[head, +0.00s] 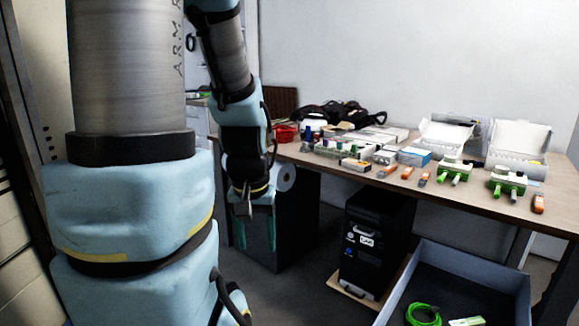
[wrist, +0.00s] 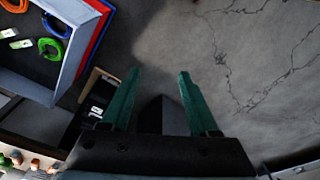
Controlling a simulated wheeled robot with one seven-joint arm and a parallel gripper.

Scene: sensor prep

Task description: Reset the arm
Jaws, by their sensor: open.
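My gripper (head: 257,230) hangs pointing down in the head view, left of the table's near edge and in front of a dark cabinet. In the wrist view its two green fingers (wrist: 158,98) are spread wide apart with nothing between them, over the grey floor. My arm runs down from the top of the head view, with large blue and grey links on the left side. The gripper touches nothing that I can see.
A wooden table (head: 480,205) on the right bears green devices, orange items, small boxes and open white boxes (head: 515,141). A black computer tower (head: 372,245) stands below. A grey bin (head: 460,262) holds a green cable coil (head: 423,314). The cracked floor (wrist: 250,60) is bare.

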